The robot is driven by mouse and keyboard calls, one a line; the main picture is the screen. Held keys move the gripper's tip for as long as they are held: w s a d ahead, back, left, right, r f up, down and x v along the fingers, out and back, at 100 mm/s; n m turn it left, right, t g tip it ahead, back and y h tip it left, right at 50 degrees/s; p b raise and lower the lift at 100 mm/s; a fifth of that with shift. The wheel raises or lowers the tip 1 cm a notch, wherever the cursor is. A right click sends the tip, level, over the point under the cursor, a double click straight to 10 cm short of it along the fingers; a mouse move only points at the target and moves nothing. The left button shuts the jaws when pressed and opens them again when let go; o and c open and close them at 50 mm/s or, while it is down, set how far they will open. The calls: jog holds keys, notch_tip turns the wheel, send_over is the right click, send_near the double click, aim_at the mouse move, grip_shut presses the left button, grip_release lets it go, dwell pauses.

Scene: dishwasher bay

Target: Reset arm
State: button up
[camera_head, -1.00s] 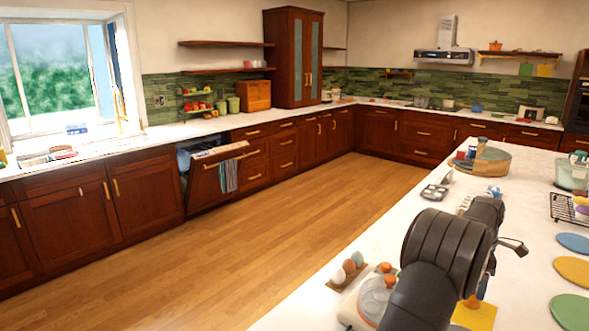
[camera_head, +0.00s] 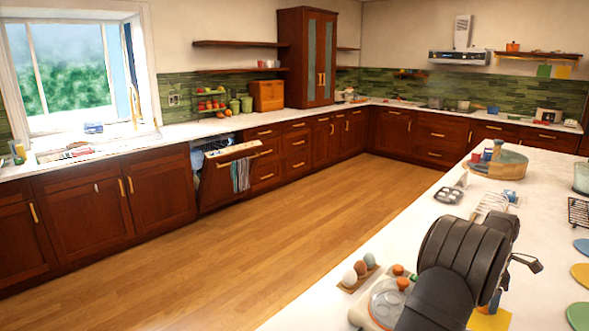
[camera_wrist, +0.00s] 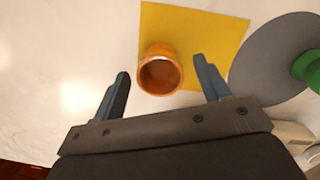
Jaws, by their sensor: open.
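My arm (camera_head: 457,255) reaches over the white island counter in the head view. My gripper (camera_wrist: 162,76) shows in the wrist view with its two fingers spread apart and nothing held between them. Beyond the fingertips an orange cup (camera_wrist: 161,69) stands on a yellow square mat (camera_wrist: 205,32). The cup appears between the fingers in the picture, but I cannot tell its distance from them. In the head view my arm hides most of this area, and part of the yellow mat (camera_head: 497,319) shows below it.
A grey disc (camera_wrist: 262,62) with a green object lies beside the mat. Eggs in a holder (camera_head: 358,274), a muffin tin (camera_head: 448,195) and a round wooden board (camera_head: 513,164) are on the island. The dishwasher door (camera_head: 228,178) across the floor is partly open.

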notch_tip(320, 180, up, 16)
jog(key=a, duration=0.2)
jog(key=f, duration=1.1)
jog(key=d+f, duration=0.1)
jog(key=f, duration=0.5)
jog(key=shift+s+d+f, duration=0.1)
jog(key=shift+s+f, duration=0.05)
jog(key=shift+s, duration=0.2)
jog(key=shift+s+a, duration=0.2)
jog(key=shift+a, duration=0.15)
jog(key=shift+o, duration=0.2)
jog(key=o, duration=0.6)
jog(key=w+a+r+m+h, duration=0.2)
jog(key=a+r+m, duration=0.1)
jog(key=r+m, duration=0.65)
jog(key=w+a+r+m+h, duration=0.1)
jog(key=a+r+m, duration=0.2)
jog(key=r+m, duration=0.7)
jog(key=d+f+m, duration=0.1)
jog(key=f, duration=0.3)
jog(key=d+f, duration=0.1)
jog(key=f, duration=0.3)
jog(key=s+d+f+m, duration=0.1)
jog(key=d+f, duration=0.1)
jog(key=f, duration=0.2)
jog(key=shift+d+m+g, duration=0.1)
jog(key=shift+m+g, duration=0.2)
jog(key=shift+m, duration=0.05)
